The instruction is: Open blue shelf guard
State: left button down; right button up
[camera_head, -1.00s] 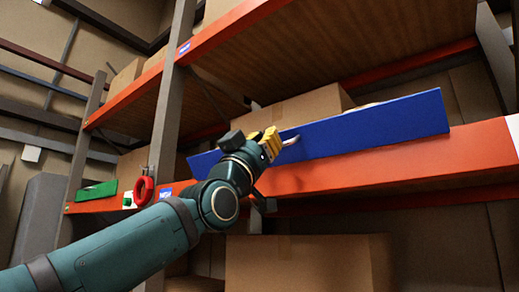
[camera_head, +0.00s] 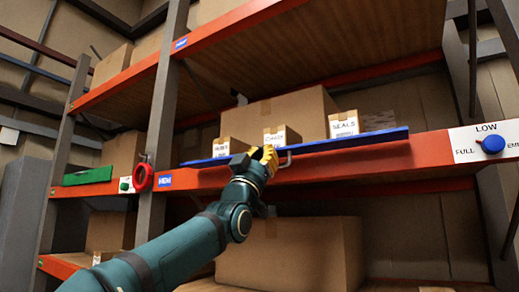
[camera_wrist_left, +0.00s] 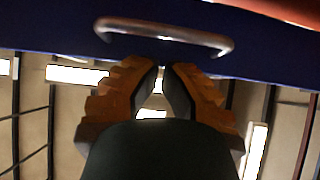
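The blue shelf guard (camera_head: 353,143) is swung down and outward along the front of the orange shelf. It shows as a thin, nearly edge-on strip. Its metal handle (camera_head: 285,159) sticks out near the middle. My left gripper (camera_head: 270,156) is at the handle, with yellow fingers. In the left wrist view, the handle (camera_wrist_left: 165,33) lies just beyond the fingertips (camera_wrist_left: 162,68) and not between them. The tips are almost together, with nothing visible between them. The guard's blue face (camera_wrist_left: 265,55) fills the top of that view. My right gripper is out of view.
Small labelled boxes, one reading SEALS (camera_head: 343,125), and a large carton (camera_head: 285,112) stand on the shelf behind the guard. A red ring (camera_head: 143,178) hangs by the left upright (camera_head: 160,130). A blue knob (camera_head: 493,144) is at the right. A carton (camera_head: 285,253) sits below.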

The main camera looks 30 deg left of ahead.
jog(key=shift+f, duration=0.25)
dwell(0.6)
